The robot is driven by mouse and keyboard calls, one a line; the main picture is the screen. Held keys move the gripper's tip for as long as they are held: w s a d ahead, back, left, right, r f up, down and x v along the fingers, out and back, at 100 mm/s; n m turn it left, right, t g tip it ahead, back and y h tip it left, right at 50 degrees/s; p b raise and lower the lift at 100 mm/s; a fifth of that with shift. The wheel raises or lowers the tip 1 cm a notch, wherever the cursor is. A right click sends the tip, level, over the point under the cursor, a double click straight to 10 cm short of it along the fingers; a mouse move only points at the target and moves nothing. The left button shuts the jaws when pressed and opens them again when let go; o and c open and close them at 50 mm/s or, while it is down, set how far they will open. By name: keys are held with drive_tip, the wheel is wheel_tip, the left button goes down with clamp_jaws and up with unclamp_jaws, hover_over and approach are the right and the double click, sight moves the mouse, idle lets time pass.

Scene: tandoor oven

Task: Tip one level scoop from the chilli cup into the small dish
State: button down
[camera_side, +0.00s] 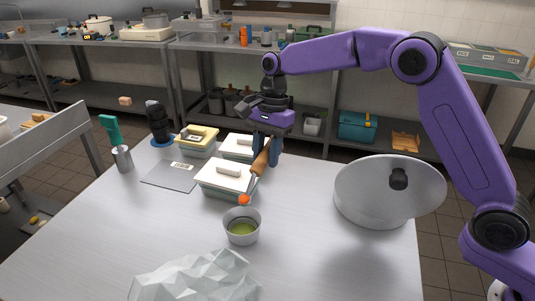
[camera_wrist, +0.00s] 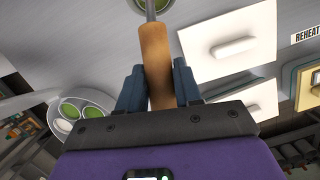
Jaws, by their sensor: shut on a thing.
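My gripper (camera_side: 266,152) is shut on the brown wooden handle (camera_side: 261,163) of a scoop, which hangs steeply tilted down toward the front left. At its lower end is a small orange-red mass (camera_side: 244,200), just above the back rim of a small metal dish (camera_side: 242,229) with green contents. Whether it touches the rim is unclear. In the wrist view the handle (camera_wrist: 155,60) runs between my two fingers, its shaft pointing at the dish (camera_wrist: 146,5) at the top edge. The scoop's head is out of that view. I cannot pick out a chilli cup.
White-lidded boxes (camera_side: 228,177) and a yellow-lidded box (camera_side: 197,137) stand behind the dish. A large metal bowl (camera_side: 370,200) is at right, with green and white pieces inside (camera_wrist: 70,108). Crumpled clear plastic (camera_side: 195,280) lies in front. A teal-handled tool (camera_side: 110,130) stands at left.

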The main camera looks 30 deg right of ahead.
drive_tip(key=shift+s+a+r+t+h, duration=0.4)
drive_tip(key=shift+a+r+h, duration=0.15)
drive_tip(key=shift+r+h, duration=0.15)
drive_tip(key=shift+s+a+r+t+h, duration=0.25)
drive_tip(key=shift+a+r+t+h, duration=0.2)
drive_tip(key=shift+r+h, duration=0.2)
drive_tip(key=shift+s+a+r+t+h, duration=0.35)
drive_tip(key=shift+a+h, duration=0.2)
drive_tip(key=shift+s+a+r+t+h, duration=0.3)
drive_tip(key=shift+a+r+h, duration=0.05)
drive_tip(key=shift+a+h, duration=0.2)
drive_tip(key=shift+s+a+r+t+h, duration=0.2)
drive_tip(key=shift+s+a+t+h, duration=0.15)
drive_tip(key=shift+a+h, duration=0.25)
drive_tip(key=shift+s+a+r+t+h, duration=0.25)
drive_tip(key=shift+s+a+h, duration=0.1)
drive_tip(key=shift+a+h, duration=0.15)
drive_tip(key=shift+s+a+t+h, duration=1.2)
drive_tip(key=shift+a+h, duration=0.45)
drive_tip(key=shift+a, duration=0.4)
drive_tip(key=w+d+g+y, duration=0.1)
drive_tip(key=d+r+g+y, duration=0.1)
drive_tip(key=d+y, duration=0.1)
drive_tip(key=w+d+y, duration=0.1)
drive_tip(key=shift+w+d+r+g, duration=0.2)
drive_tip(key=shift+w+g, duration=0.15)
drive_tip(key=shift+g, duration=0.05)
drive_tip(key=shift+d, duration=0.1)
